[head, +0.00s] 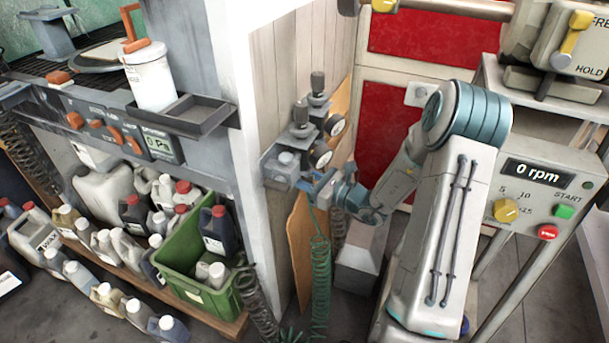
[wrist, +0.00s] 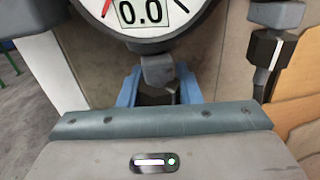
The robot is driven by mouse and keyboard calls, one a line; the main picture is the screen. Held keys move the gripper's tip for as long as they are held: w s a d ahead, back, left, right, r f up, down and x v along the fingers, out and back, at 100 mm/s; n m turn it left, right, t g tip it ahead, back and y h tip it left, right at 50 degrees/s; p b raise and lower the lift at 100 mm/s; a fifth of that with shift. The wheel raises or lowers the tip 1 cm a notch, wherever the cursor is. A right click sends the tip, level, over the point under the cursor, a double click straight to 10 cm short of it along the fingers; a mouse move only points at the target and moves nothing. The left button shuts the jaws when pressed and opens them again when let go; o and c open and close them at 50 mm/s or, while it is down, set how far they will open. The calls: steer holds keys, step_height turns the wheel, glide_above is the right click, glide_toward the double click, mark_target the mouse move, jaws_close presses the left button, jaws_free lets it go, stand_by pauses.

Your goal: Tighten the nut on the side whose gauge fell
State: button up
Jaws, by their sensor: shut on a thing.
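Two round dial gauges show in the head view on the wall unit, a near one (head: 320,155) and a far one (head: 335,125); their readings are too small to tell there. In the wrist view one gauge (wrist: 145,14) fills the top, cut off, with 0.0 on its display. A grey fitting (wrist: 157,70) sits right below it. My gripper (wrist: 160,92) has its blue fingers on either side of the nut under this fitting, shut on it; the nut itself is mostly hidden. My gripper (head: 320,188) is low at the wall unit in the head view. A second, dark nut (wrist: 266,50) is at right.
A green coiled hose (head: 319,270) hangs just below my gripper, with a dark coiled hose (head: 262,305) to its left. A green crate (head: 200,280) of bottles stands at left. The machine panel (head: 535,205) at right reads 0 rpm.

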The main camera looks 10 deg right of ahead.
steer(key=o, duration=1)
steer(key=shift+a, duration=0.1)
steer(key=v, duration=0.7)
steer(key=shift+s+d+p, duration=0.25)
steer(key=shift+d+p, duration=0.05)
steer(key=shift+p, duration=0.1)
